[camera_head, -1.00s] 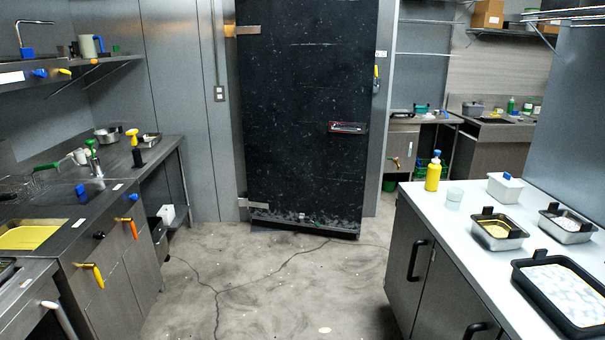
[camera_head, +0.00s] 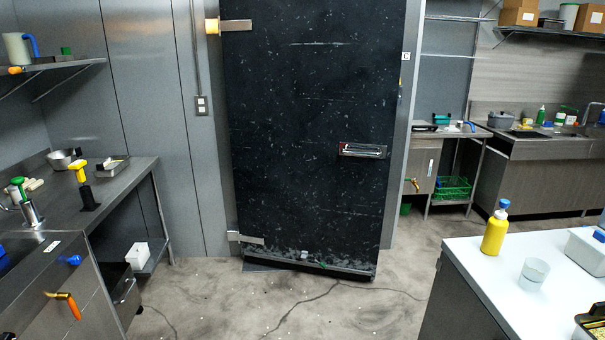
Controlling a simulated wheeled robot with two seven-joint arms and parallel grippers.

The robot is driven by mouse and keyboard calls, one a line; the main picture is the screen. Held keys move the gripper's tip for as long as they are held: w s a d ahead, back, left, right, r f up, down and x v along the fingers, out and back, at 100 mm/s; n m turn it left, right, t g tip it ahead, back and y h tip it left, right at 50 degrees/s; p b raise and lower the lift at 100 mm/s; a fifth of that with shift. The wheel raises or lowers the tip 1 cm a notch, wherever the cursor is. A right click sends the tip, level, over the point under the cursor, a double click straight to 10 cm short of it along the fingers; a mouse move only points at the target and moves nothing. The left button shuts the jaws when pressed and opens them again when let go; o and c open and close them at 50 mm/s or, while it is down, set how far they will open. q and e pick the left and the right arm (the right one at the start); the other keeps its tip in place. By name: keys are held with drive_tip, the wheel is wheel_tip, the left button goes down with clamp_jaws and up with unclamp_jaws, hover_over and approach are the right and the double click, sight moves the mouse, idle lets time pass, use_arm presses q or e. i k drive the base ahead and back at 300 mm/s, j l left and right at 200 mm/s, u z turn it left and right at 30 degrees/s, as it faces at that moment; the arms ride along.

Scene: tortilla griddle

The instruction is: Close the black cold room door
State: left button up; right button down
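The black cold room door (camera_head: 310,130) stands upright in the middle of the head view, speckled with pale marks. Its hinges are on its left side, at the top (camera_head: 236,25) and bottom (camera_head: 246,238). A metal handle (camera_head: 363,150) is set on its right side. The door's lower edge juts out a little over the floor, so it looks slightly ajar; the exact gap cannot be told. Neither of my grippers is in view.
A steel counter (camera_head: 125,182) with a sink runs along the left. A white-topped counter (camera_head: 480,262) with a yellow bottle (camera_head: 495,230) stands at the lower right. The concrete floor (camera_head: 290,305) between them is clear up to the door.

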sight(312, 86)
drive_tip(key=i+j+z, duration=0.1)
drive_tip(key=i, duration=1.6)
